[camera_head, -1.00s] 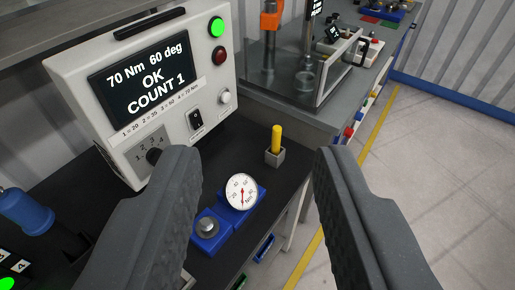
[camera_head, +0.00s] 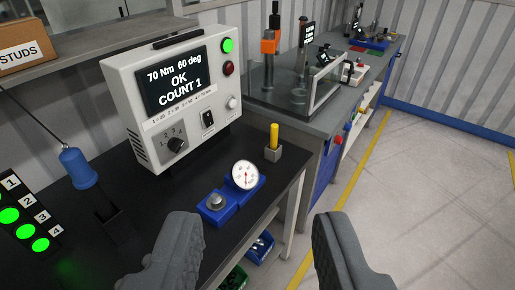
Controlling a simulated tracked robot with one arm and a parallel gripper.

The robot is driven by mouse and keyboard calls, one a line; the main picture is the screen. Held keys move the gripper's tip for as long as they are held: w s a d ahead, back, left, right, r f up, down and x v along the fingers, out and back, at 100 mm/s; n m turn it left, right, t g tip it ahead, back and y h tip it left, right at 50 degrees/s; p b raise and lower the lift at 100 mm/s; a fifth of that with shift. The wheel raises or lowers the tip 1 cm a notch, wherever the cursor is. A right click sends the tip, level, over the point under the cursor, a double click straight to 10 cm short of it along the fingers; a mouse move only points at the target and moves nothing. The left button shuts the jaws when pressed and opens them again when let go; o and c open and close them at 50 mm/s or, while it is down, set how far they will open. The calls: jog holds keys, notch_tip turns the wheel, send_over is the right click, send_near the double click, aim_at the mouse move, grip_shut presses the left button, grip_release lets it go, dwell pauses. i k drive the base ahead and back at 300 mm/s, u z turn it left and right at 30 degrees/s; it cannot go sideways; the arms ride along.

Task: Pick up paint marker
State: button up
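The paint marker (camera_head: 274,137) is yellow and stands upright in a small grey square holder (camera_head: 273,153) near the right edge of the black bench. My gripper (camera_head: 255,235) is open and empty, with its two dark grey fingers wide apart at the bottom of the view. The marker is ahead of and above the fingers in the picture, not between them. The lower part of the marker is hidden in the holder.
A blue block with a white dial gauge (camera_head: 245,175) sits just in front of the holder. The controller box (camera_head: 175,97) stands behind to the left. A blue-handled tool (camera_head: 79,168) and green-lit panel (camera_head: 25,215) are at left. Floor is free at right.

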aim_at(275, 128)
jog(key=z, duration=0.2)
jog(key=i, duration=0.8)
jog(key=z, duration=0.35)
jog(key=k, duration=1.2)
jog(key=u, duration=0.15)
jog(key=i, duration=1.65)
jog(key=z, duration=0.5)
